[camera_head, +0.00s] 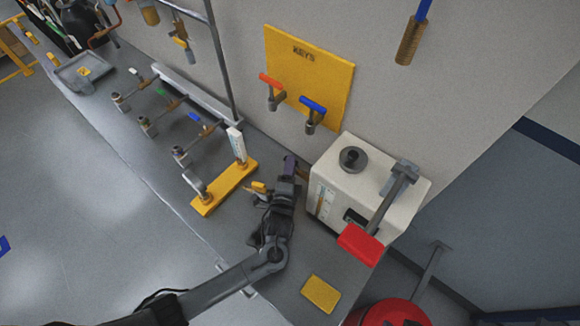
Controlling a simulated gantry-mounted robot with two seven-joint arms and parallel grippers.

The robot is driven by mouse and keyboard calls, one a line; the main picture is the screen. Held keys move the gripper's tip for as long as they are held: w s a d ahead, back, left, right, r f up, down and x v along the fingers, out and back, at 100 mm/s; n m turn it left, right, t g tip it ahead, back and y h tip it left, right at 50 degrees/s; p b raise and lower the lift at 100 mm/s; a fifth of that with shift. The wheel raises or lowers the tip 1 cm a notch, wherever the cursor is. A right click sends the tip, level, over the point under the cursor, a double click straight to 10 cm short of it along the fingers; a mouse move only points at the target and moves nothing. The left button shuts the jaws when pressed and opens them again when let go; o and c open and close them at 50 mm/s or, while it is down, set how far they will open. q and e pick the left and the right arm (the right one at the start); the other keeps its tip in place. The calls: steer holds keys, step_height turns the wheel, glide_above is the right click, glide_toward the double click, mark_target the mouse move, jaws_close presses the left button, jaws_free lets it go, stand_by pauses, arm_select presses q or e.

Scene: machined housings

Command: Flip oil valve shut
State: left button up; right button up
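A small brass-coloured fitting (303,173) sits at the left side of the white housing (335,184), with a dark purplish piece (289,163) beside it that may be a valve lever. I cannot tell for certain which part is the oil valve. My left gripper (284,182) is over the bench just left of the housing, next to the purplish piece. Its fingers are dark and overlap that piece, so contact and opening are unclear. A small yellow piece (258,187) shows left of the gripper. My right gripper is out of view.
A red-ended lever (361,244) juts from the housing's front. A yellow base (223,187) with upright posts stands left of my gripper. Several valves line the bench behind it. A yellow KEYS panel (335,75) hangs on the wall. A yellow block (320,293) lies near the bench's front.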

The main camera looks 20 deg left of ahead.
arm_select(q)
steer(key=v, duration=1.1)
steer(key=shift+p, duration=0.3)
steer(key=shift+a, duration=0.1)
